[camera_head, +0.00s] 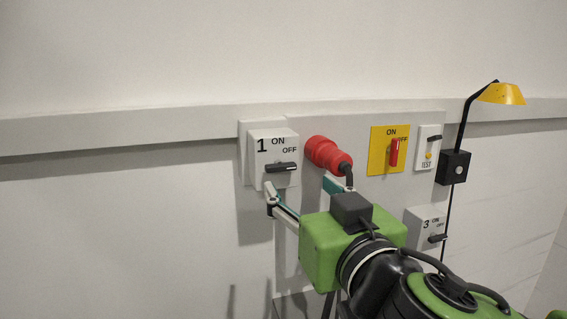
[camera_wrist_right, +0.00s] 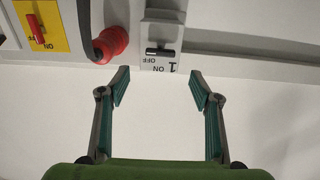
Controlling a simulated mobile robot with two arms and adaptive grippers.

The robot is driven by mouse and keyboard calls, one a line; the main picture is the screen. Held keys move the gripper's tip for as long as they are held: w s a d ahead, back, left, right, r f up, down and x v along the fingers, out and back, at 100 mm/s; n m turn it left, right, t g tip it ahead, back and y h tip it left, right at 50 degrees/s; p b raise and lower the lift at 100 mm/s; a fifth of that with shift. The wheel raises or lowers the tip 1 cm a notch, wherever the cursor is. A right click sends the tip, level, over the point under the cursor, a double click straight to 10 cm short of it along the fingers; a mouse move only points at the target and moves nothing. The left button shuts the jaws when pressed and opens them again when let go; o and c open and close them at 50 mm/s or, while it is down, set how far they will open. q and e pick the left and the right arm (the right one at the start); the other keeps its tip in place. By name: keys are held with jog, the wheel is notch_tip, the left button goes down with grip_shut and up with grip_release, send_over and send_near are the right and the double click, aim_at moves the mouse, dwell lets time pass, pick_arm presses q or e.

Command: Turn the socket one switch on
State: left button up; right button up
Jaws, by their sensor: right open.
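The socket one switch is a dark handle (camera_head: 281,168) on a white box (camera_head: 262,149) marked 1, ON and OFF, on the wall panel. The handle lies roughly horizontal, below the OFF mark in the head view. In the right wrist view the handle (camera_wrist_right: 160,52) and box (camera_wrist_right: 158,30) appear upside down at the top. My right gripper (camera_wrist_right: 160,84) is open and empty, its fingers spread on either side of the box's line, apart from the handle. In the head view the right gripper (camera_head: 298,186) is just below the box. My left gripper is not in view.
A red plug (camera_head: 326,154) with a dark cable sits right of box 1. Further right are a yellow panel with a red handle (camera_head: 394,152), a TEST switch (camera_head: 428,147) and a yellow lamp (camera_head: 502,94). Box 3 (camera_head: 425,226) is lower right. The wall at left is clear.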

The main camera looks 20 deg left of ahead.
aim_at(282, 167)
jog(key=p+x, duration=0.3)
jog(key=x, duration=0.6)
jog(key=shift+a+r+p, duration=0.1)
jog(key=shift+r+p, duration=0.05)
jog(key=shift+p, duration=0.2)
jog(key=shift+w+a, duration=0.3)
jog(key=shift+w, duration=0.3)
jog(key=shift+c, duration=0.3)
jog(key=c, duration=1)
